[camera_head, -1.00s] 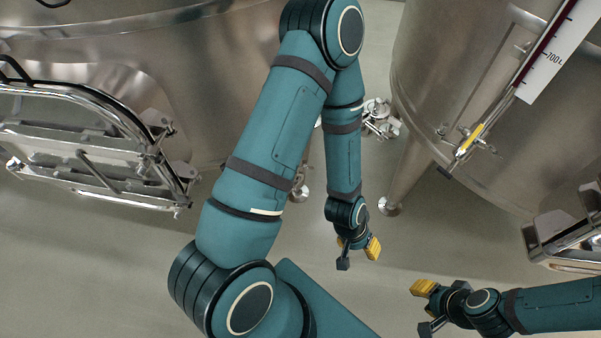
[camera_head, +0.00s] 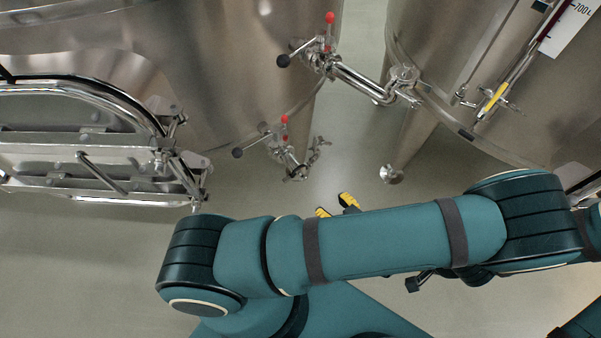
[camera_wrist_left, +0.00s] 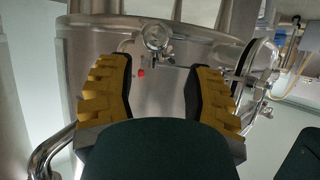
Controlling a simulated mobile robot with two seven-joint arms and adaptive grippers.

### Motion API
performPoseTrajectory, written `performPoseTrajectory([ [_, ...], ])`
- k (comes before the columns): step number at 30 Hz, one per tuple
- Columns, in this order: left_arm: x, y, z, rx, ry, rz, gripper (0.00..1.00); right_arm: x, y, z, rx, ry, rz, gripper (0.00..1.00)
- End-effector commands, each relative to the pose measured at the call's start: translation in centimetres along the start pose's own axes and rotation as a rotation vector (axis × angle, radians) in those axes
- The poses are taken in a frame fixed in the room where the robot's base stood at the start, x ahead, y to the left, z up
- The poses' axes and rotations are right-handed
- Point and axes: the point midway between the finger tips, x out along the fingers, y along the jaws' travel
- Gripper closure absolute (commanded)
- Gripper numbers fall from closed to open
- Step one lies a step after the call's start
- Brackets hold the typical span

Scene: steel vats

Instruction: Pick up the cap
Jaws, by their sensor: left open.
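I cannot identify the cap for certain. In the left wrist view a round metal fitting (camera_wrist_left: 155,37) on a vat faces me, just beyond the fingertips; I cannot tell whether it is the cap. My left gripper (camera_wrist_left: 160,70) is open, with yellow ridged fingers spread and nothing between them. In the head view its yellow fingertips (camera_head: 337,206) show behind my left arm, which hides the rest. They lie below and right of a lower valve (camera_head: 291,160) with a red knob. My right gripper is not in view; only part of an arm shows at the bottom right corner.
A larger valve and pipe (camera_head: 355,80) with a red knob and black handle sits between two steel vats, left (camera_head: 225,80) and right (camera_head: 460,60). A vat foot (camera_head: 391,175) stands on the floor. A hatch frame (camera_head: 90,150) is at left. Floor (camera_head: 90,260) is clear below it.

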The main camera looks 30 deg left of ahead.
Motion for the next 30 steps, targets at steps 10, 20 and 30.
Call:
performPoseTrajectory([
  [10,4.1,-0.3,-0.3,-0.029,0.036,-0.013,0.48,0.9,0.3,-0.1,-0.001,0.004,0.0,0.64],
  [20,8.2,-0.3,-0.5,-0.027,0.031,-0.012,0.48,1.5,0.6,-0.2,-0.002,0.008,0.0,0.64],
  [30,12.1,0.4,-0.9,-0.026,0.034,-0.012,0.48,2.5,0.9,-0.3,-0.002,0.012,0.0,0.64],
])
